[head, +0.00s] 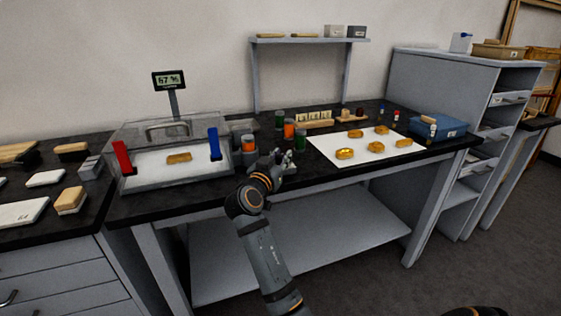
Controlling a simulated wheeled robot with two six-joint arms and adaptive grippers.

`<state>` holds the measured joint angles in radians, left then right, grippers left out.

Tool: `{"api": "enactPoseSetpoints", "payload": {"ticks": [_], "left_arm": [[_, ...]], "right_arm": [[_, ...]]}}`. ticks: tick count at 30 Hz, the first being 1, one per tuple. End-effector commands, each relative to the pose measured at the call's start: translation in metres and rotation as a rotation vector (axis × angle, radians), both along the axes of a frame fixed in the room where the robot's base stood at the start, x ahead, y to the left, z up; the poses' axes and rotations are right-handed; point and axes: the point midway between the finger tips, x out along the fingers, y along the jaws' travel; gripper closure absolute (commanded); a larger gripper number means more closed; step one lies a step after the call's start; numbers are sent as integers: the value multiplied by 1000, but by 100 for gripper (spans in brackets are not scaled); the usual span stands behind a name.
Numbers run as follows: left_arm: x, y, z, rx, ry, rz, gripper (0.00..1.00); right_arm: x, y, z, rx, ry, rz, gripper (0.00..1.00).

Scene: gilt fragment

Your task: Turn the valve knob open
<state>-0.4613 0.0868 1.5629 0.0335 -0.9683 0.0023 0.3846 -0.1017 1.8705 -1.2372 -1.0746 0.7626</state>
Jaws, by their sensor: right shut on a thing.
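My right gripper (286,162) is at the front edge of the middle bench, just right of the clear chamber (132,182). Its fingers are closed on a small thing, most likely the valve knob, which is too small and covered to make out. I cannot tell how far the knob is turned. The chamber has a red handle (122,157) and a blue handle (214,144), both upright, and a gilt fragment (179,158) lies inside. My left gripper is not in view.
Green and orange jars (289,130) stand right behind the gripper. A white sheet (325,148) with several gilt pieces lies to the right, with a blue box (450,128) beyond. A display (169,79) reading about 67 % stands behind the chamber.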

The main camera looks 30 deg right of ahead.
Motion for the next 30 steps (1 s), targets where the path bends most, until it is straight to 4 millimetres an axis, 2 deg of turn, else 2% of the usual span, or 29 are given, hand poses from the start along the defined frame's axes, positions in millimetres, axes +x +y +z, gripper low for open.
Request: {"api": "enactPoseSetpoints", "payload": {"ticks": [13,14,18,30], "left_arm": [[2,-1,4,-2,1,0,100],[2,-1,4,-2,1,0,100],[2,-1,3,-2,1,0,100],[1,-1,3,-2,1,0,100]], "right_arm": [[0,0,-3,4,5,-6,100],[0,0,-3,3,5,-6,73],[0,0,-2,2,4,-5,54],[0,0,-1,1,1,-5,52]]}}
